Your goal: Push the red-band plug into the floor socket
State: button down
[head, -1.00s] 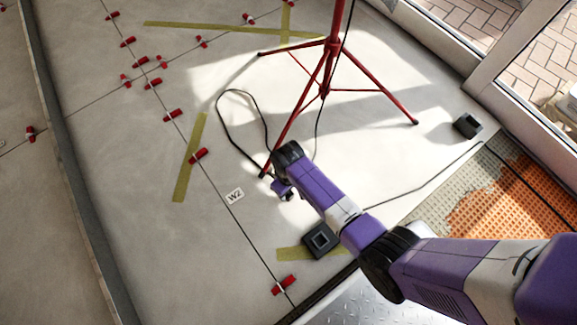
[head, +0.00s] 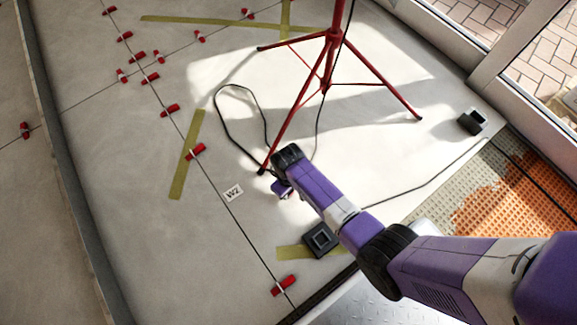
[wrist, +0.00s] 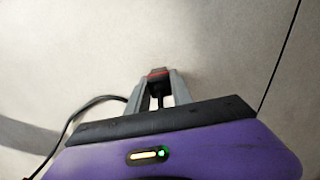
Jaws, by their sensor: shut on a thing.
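My gripper (wrist: 158,88) is shut on the red-band plug (wrist: 158,71), a small dark plug with a red band, in the wrist view. The plug is held over pale floor tile, and its height above the tile is unclear. In the head view my gripper (head: 281,190) hangs below the arm, near the tripod's front foot, and the plug cannot be made out. A dark square socket box (head: 320,239) stands on the floor beside my arm, on yellow tape. A second dark box (head: 472,121) stands at the right. No socket shows in the wrist view.
A red tripod (head: 326,75) stands behind my gripper. A black cable (head: 219,110) loops on the floor; a cable (wrist: 97,101) also shows in the wrist view. Several red clips (head: 195,151) line the tile joints. A "W2" label (head: 233,193) lies left of the gripper.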

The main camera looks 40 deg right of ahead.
jog(key=shift+r+p, duration=3.05)
jog(key=shift+p, duration=0.05)
